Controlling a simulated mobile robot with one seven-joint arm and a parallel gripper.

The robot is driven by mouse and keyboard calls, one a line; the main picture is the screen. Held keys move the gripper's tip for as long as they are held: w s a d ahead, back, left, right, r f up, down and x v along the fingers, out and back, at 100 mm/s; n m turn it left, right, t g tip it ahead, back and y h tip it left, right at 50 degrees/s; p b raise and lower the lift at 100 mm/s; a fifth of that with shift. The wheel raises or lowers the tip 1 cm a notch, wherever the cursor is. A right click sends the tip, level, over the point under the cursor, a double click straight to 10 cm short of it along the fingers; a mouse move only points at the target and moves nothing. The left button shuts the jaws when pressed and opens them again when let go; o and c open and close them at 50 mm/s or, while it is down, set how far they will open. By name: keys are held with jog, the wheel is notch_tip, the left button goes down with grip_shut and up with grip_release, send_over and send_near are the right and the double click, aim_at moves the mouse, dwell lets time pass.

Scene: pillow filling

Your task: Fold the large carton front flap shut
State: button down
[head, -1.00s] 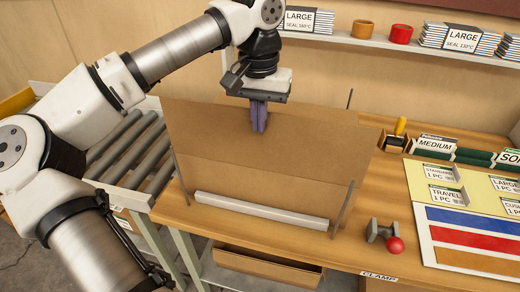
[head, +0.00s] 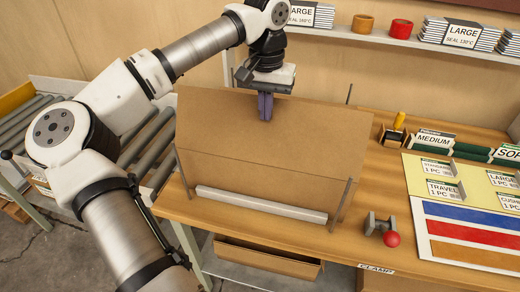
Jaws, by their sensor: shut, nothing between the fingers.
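The large carton (head: 260,168) stands on the wooden bench, with its brown front wall facing me. Its front flap (head: 220,120) rises from the fold line and leans back over the carton. The flap hides the opening and the other flaps. My gripper (head: 265,117) points down with its purple fingers together and empty.
A pale bar (head: 262,204) lies along the carton's foot between two thin grey posts (head: 344,205). A red-knobbed clamp (head: 381,229) sits on the bench to the right. Label boards (head: 455,200) lie farther right, a roller conveyor (head: 150,150) left. A shelf (head: 375,38) runs behind.

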jog(key=shift+w+d+f, duration=0.1)
jog(key=shift+w+f, duration=0.2)
jog(key=shift+f, duration=0.6)
jog(key=w+d+f, duration=0.1)
jog(key=w+f, duration=0.3)
jog(key=shift+d+f+b, duration=0.15)
jog(key=shift+f+b, duration=0.1)
jog(key=shift+b, duration=0.15)
jog(key=shift+f, duration=0.1)
notch_tip(320, 180, down, 4)
jog(key=shift+r+b, duration=0.2)
jog(key=shift+b, duration=0.85)
jog(key=shift+r, duration=0.1)
